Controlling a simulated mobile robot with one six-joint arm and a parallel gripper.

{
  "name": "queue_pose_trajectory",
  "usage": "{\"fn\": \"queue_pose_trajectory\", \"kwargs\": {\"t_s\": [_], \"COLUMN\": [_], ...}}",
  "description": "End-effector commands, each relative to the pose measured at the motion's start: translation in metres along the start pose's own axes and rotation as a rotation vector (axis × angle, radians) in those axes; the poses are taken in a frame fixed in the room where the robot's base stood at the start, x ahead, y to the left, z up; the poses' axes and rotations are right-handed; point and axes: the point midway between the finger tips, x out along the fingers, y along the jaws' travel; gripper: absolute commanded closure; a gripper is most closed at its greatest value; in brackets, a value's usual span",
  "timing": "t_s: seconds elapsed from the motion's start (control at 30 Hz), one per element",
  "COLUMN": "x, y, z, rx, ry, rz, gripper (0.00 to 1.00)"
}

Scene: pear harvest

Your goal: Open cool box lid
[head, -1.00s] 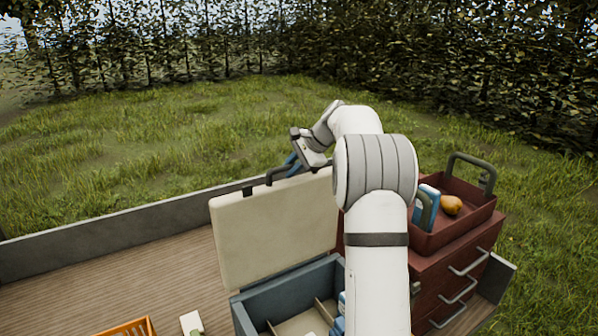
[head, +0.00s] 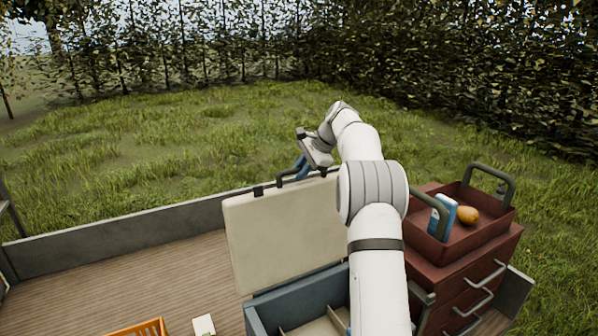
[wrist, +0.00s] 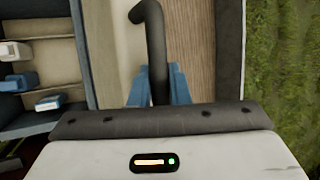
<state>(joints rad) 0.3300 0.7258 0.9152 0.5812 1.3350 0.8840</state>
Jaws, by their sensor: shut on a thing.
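The cool box (head: 300,290) is blue-grey and stands on the wooden bed. Its cream lid (head: 285,232) stands up, about upright, at the box's far side, so the box is open. A dark handle (head: 287,176) sits on the lid's top edge. My gripper (head: 303,168) is at the right part of this handle. In the wrist view, the blue fingers of my gripper (wrist: 160,88) are shut around the dark handle bar (wrist: 155,45). My arm hides the right side of the lid and box.
A red drawer cabinet (head: 455,275) stands right of my arm. On it, a red tray (head: 440,250) holds a yellow pear (head: 467,215) and a blue-and-white item (head: 443,214). An orange crate (head: 140,329) is at the lower left. A grey side wall (head: 120,232) runs behind the lid.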

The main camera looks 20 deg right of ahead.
Motion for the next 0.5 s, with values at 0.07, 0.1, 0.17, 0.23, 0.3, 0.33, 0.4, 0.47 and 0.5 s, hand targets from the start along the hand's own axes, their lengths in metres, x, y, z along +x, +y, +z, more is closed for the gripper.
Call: {"fn": "queue_pose_trajectory", "kwargs": {"t_s": [0.07,0.1,0.17,0.23,0.3,0.33,0.4,0.47,0.5], "x": [-0.0033,-0.0032,-0.0028,-0.0022,-0.0016,-0.0013,-0.0006,0.0,0.0004], "y": [-0.0012,-0.0012,-0.0011,-0.0009,-0.0008,-0.0007,-0.0004,-0.0002,-0.0001], "z": [-0.0006,-0.0005,-0.0003,-0.0001,0.0002,0.0003,0.0005,0.0007,0.0008], "rx": [-0.001,-0.001,-0.001,-0.002,-0.002,-0.002,-0.002,-0.002,-0.001], "ry": [0.005,0.004,0.004,0.003,0.002,0.002,0.001,0.0,-0.001], "rz": [-0.006,-0.006,-0.005,-0.004,-0.003,-0.002,-0.001,0.0,0.001], "gripper": [0.83,0.8,0.75,0.69,0.64,0.62,0.62,0.62,0.62]}}
